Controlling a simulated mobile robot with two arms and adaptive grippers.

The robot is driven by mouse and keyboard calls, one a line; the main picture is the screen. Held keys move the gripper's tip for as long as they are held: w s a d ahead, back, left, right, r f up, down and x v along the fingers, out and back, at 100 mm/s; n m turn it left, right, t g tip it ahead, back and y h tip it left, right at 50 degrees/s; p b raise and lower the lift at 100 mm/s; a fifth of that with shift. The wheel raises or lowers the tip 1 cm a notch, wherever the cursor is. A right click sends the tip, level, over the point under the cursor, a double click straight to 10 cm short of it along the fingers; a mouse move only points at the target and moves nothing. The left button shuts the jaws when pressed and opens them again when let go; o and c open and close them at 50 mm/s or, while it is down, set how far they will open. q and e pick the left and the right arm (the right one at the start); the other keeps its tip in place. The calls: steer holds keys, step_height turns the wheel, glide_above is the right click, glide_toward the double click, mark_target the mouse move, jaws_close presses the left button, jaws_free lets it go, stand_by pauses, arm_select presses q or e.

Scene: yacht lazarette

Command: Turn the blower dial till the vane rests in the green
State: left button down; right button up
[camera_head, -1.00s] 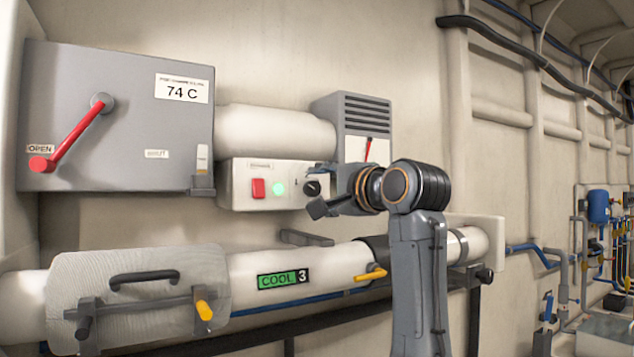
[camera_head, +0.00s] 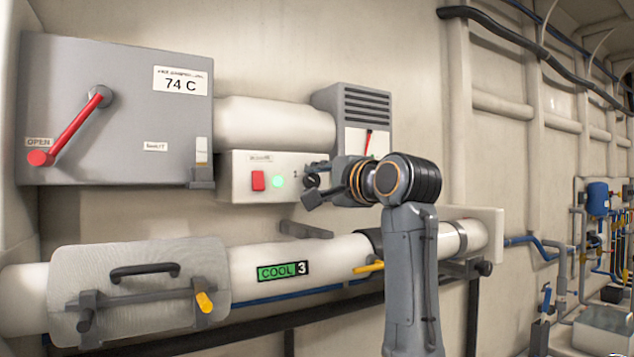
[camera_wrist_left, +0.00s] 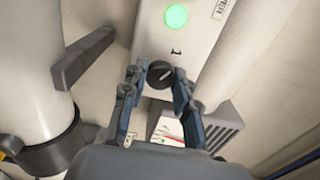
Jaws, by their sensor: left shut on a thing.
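The black blower dial (camera_head: 312,180) is on the front of the white control box, right of the green lamp. My wrist hides the plate's lower part. In the wrist view some green shows on the plate (camera_wrist_left: 167,130). My right gripper is out of view.
The white control box (camera_head: 240,189) carries a red switch (camera_head: 258,180) and a lit green lamp (camera_head: 278,181). A grey box (camera_head: 60,90) with a red lever is at left. A white pipe (camera_head: 340,249) with a COOL 3 label (camera_head: 283,271) runs below.

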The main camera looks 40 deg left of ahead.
arm_select(q)
steer(key=m, duration=0.6)
steer(key=shift+m, duration=0.4)
steer(key=m, duration=0.4)
steer(key=shift+m+b, duration=0.3)
steer(key=shift+b, duration=0.1)
steer(key=c, duration=1)
jaws_free()
